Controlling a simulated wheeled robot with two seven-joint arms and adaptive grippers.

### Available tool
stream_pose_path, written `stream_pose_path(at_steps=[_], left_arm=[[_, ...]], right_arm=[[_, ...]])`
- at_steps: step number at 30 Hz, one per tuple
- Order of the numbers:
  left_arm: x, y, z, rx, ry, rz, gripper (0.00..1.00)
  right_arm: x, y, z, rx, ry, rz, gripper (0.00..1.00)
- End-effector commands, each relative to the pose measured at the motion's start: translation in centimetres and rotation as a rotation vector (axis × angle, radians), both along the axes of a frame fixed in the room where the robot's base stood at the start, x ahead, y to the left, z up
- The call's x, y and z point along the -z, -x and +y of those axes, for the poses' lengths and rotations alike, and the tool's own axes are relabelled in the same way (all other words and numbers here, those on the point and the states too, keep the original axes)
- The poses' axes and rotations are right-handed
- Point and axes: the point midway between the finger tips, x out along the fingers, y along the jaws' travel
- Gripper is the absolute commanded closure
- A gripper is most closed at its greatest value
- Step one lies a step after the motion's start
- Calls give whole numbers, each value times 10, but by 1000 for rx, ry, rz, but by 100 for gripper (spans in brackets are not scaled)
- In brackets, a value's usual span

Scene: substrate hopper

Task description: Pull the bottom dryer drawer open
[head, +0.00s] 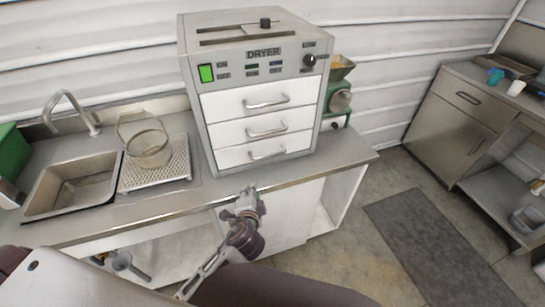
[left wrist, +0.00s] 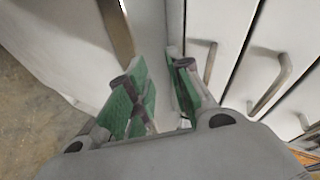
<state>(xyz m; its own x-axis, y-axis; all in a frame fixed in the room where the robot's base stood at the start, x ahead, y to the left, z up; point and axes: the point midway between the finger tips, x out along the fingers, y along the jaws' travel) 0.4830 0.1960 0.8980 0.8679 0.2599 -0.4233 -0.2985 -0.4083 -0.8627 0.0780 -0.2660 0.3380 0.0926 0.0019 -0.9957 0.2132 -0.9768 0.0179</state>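The dryer (head: 250,55) is a grey cabinet on the counter with three white drawers, each with a metal bar handle. The bottom dryer drawer (head: 240,157) looks closed, and its handle (head: 267,154) is clear of any grip. My left gripper (head: 249,194) is in front of and below that drawer, by the counter's front edge. In the left wrist view its green-padded fingers (left wrist: 163,78) are apart with nothing between them. The bottom handle (left wrist: 210,62) is just right of the fingers, apart from them. My right gripper is in neither view.
Left of the dryer are a sink (head: 72,187) with a tap, and a wire basket (head: 148,148) on a perforated tray (head: 155,178). A second counter (head: 455,117) is farther right across open floor.

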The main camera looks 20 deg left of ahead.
Motion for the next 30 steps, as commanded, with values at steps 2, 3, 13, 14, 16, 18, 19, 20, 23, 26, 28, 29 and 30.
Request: stream_pose_path(at_steps=[2,3,13,14,16,18,19,20,23,26,28,29,30], left_arm=[[-17,-7,-9,45,-71,-52,79],[-24,-9,-14,67,-107,-77,79],[-61,-17,-38,165,-277,-192,79],[-62,-17,-38,167,-279,-194,79],[-62,-17,-39,169,-283,-196,79],[-62,-17,-39,168,-283,-195,79],[-62,-17,-39,168,-282,-195,79],[-62,-17,-39,168,-282,-195,79],[-62,-17,-39,167,-281,-194,79],[-62,-18,-38,167,-281,-194,79],[-62,-19,-38,167,-281,-194,79],[-62,-20,-38,167,-281,-194,79],[-61,-22,-38,167,-280,-194,79]], right_arm=[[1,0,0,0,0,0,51],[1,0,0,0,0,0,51],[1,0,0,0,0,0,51],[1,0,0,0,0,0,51],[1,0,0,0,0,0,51],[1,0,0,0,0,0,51],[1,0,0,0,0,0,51],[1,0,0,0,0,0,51],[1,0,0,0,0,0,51],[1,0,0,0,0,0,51],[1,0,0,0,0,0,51],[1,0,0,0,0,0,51],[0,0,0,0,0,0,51]])
